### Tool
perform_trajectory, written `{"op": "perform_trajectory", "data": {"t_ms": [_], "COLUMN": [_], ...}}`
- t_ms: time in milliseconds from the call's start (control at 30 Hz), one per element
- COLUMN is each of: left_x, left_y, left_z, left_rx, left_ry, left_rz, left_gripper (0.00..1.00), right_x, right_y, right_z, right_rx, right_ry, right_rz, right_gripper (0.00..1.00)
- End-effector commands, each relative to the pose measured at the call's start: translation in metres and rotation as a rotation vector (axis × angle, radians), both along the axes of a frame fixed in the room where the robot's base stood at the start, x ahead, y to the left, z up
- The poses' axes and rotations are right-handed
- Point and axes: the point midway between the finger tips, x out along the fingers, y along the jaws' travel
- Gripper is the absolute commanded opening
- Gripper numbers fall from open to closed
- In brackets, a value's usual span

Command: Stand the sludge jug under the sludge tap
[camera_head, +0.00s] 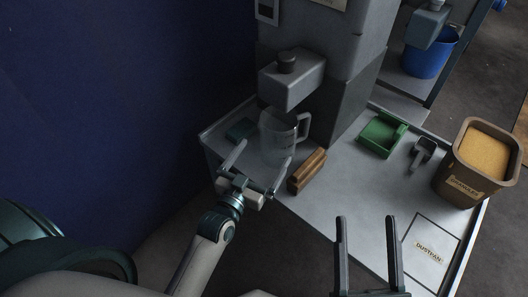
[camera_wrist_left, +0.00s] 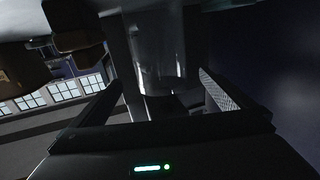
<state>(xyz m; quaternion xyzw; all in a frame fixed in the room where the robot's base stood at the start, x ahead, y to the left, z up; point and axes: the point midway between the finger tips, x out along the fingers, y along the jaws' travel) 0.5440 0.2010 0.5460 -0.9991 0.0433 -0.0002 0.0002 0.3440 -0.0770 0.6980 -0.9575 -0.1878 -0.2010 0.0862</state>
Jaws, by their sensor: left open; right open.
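The clear sludge jug (camera_head: 279,130) stands upright on the grey bench top, its handle to the right. It is below and close to a grey spout block with a dark knob (camera_head: 287,62), which looks like the sludge tap (camera_head: 292,80). I cannot tell whether it is centred under the outlet, which is hidden. My left gripper (camera_head: 265,152) is open at the jug's near side, a finger to either side of it. In the left wrist view the jug (camera_wrist_left: 158,45) shows between and beyond the fingertips. My right gripper (camera_head: 368,220) is open and empty over the bench's near edge.
A brown wooden block (camera_head: 307,171) lies close right of the jug, a dark teal pad (camera_head: 241,129) to its left. A green tray (camera_head: 381,134), a dark scoop (camera_head: 422,152) and a granules bin (camera_head: 476,165) stand right. The marked dustpan area (camera_head: 431,249) is empty.

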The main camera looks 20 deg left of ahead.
Motion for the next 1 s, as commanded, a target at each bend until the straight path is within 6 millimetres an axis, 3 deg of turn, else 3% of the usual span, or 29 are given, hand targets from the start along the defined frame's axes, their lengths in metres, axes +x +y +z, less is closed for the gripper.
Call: {"op": "perform_trajectory", "data": {"t_ms": [400,567,667,833,1000], "left_x": [-0.001,-0.02,-0.049,-0.121,-0.18], "left_y": [-0.001,-0.017,-0.04,-0.088,-0.117], "left_z": [0.0,0.014,0.035,0.089,0.136], "left_rx": [0.0,-0.001,-0.011,-0.075,-0.159], "left_ry": [-0.002,-0.045,-0.11,-0.255,-0.364], "left_rz": [-0.001,-0.032,-0.079,-0.188,-0.27], "left_gripper": [1.0,1.0,1.0,1.0,1.0], "right_x": [0.0,0.0,0.0,0.0,0.0], "right_y": [0.0,0.0,0.0,0.0,0.0], "right_z": [0.001,0.001,0.001,0.001,0.001], "right_rx": [0.001,0.001,0.001,0.001,0.001], "right_ry": [-0.003,-0.004,-0.005,-0.005,-0.005], "right_rz": [0.0,-0.001,-0.001,-0.001,-0.001], "right_gripper": [0.65,0.65,0.65,0.65,0.65]}}
